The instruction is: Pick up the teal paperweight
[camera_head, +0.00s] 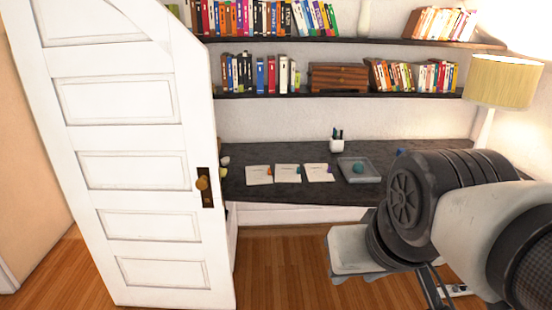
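A small teal lump, which looks like the teal paperweight (358,168), sits in a shallow grey tray (345,178) on the dark desk. A second small greenish-teal lump (296,168) lies on the middle one of three white paper sheets, so I cannot be sure from colour alone which is the paperweight. My arm fills the lower right of the view, in front of the desk and well apart from both lumps. Thin dark parts below it may belong to my gripper (437,288); its fingertips are not clear, and I see nothing held.
An orange lump (270,171) and a purple lump (324,167) lie on the outer sheets. A pen cup (337,145) stands behind, and a lamp (503,82) at right. A white door (130,150) stands at left. Bookshelves (270,94) hang above the desk. Wooden floor (280,270) is clear.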

